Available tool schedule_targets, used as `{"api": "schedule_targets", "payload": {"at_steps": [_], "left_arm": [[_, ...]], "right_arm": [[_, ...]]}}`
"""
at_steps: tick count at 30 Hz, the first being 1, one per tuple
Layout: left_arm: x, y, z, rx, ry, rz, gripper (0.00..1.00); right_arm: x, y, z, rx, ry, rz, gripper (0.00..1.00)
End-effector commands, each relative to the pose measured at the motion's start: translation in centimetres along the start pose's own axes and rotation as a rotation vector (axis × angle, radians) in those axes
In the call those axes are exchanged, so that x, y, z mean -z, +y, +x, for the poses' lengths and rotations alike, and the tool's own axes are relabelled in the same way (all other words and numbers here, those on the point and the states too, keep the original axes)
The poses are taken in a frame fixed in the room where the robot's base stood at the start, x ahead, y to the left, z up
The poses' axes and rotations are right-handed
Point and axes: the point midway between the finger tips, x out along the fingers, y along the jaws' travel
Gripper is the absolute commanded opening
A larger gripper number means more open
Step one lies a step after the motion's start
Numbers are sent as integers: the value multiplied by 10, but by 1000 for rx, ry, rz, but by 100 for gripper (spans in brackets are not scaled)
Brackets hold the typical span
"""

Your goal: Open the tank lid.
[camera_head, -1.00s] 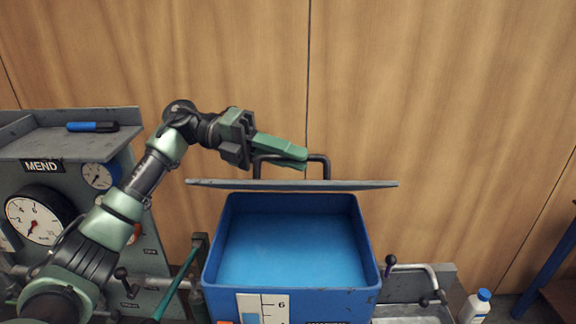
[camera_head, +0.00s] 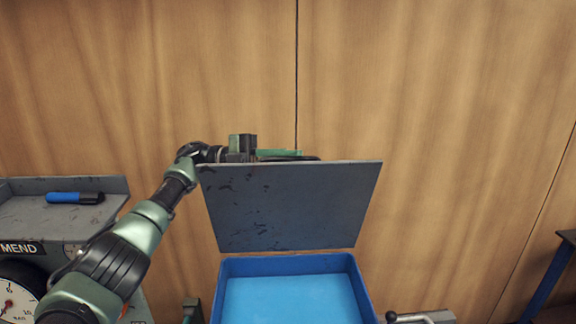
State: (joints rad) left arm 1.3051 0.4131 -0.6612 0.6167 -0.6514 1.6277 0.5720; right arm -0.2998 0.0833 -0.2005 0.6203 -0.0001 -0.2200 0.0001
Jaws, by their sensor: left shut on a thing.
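The dark grey tank lid (camera_head: 292,208) stands steeply raised behind the blue tank (camera_head: 362,290), its flat face toward me. The tank's opening is uncovered and its light blue inside shows. My left gripper (camera_head: 280,154) is at the lid's upper edge, on the far side, shut on the black lid handle (camera_head: 305,158). Most of the handle and part of the fingers are hidden behind the lid. My right gripper is out of view.
A grey panel marked MEND with a gauge (camera_head: 18,300) stands at left, with a blue and black marker (camera_head: 75,198) on its shelf. A wooden wall is behind. A grey lever (camera_head: 420,317) is right of the tank, and a blue-legged table (camera_head: 548,275) is at far right.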

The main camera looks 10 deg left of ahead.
Motion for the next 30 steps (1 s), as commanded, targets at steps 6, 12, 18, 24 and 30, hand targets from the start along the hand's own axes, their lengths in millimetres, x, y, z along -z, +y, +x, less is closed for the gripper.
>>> {"api": "schedule_targets", "payload": {"at_steps": [6, 12, 18, 24, 30], "left_arm": [[-4, -8, -2, 26, 3, -43, 0], [-5, -9, -2, 29, 4, -53, 0], [-4, -9, -2, 30, 4, -51, 0], [-5, -8, -2, 28, 4, -52, 34], [-6, -6, -2, 26, 2, -54, 34]], "right_arm": [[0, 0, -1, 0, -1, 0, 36], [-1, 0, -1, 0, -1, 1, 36], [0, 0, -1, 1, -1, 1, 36], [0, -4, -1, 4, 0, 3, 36], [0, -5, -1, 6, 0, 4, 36]]}}
